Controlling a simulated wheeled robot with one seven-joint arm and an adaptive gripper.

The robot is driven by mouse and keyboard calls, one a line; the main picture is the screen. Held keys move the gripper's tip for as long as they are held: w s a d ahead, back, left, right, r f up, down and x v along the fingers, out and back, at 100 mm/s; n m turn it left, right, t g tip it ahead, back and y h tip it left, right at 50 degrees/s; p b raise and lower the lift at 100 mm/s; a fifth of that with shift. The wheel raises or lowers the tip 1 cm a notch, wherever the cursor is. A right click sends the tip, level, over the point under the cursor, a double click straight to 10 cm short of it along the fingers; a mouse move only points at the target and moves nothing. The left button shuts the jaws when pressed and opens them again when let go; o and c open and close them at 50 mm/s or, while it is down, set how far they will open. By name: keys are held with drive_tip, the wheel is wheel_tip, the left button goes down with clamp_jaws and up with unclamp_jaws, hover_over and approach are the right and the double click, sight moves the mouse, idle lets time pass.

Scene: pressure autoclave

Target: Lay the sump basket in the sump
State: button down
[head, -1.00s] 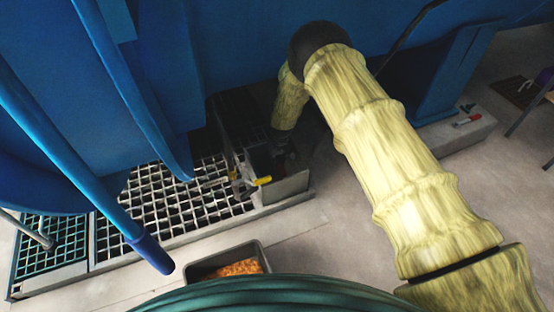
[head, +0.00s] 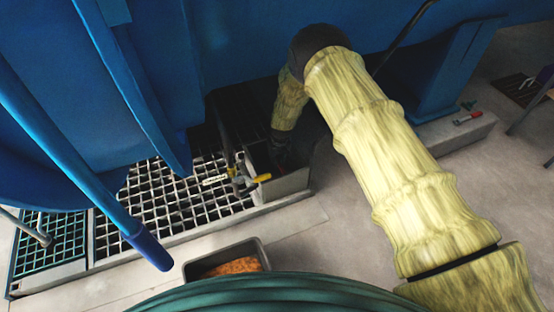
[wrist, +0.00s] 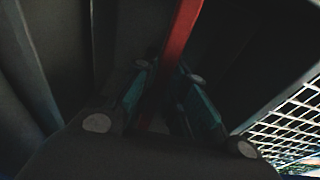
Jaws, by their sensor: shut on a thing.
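My gripper (wrist: 165,105) is shut on a red bar (wrist: 182,45), which runs between its two teal-padded fingers. The bar looks like part of the sump basket; the basket's body is too dark to make out. In the head view my gripper (head: 281,150) reaches down, dark, into the open top of the sump (head: 285,188), a grey box at the right end of the floor grating. Dark walls surround the fingers in the wrist view. Whether the basket touches the sump floor is hidden.
A valve with a yellow handle (head: 262,178) stands at the sump's left edge. The floor grating (head: 160,205) lies to the left. A tray with orange-brown contents (head: 220,259) sits in front. The blue vessel (head: 240,50) hangs close above.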

drive_tip(key=shift+f, duration=0.1)
drive_tip(key=c, duration=1.4)
unclamp_jaws()
drive_tip(key=shift+s+d+r, duration=0.1)
drive_tip(key=shift+s+r, duration=0.2)
drive_tip(key=shift+r, duration=1.7)
drive_tip(key=shift+s+d+r, duration=0.15)
drive_tip(key=shift+s+r, duration=0.1)
drive_tip(key=shift+r, duration=1.7)
drive_tip(key=shift+s+d+r, duration=0.1)
drive_tip(key=shift+s+r, duration=0.2)
drive_tip(key=shift+r, duration=1.7)
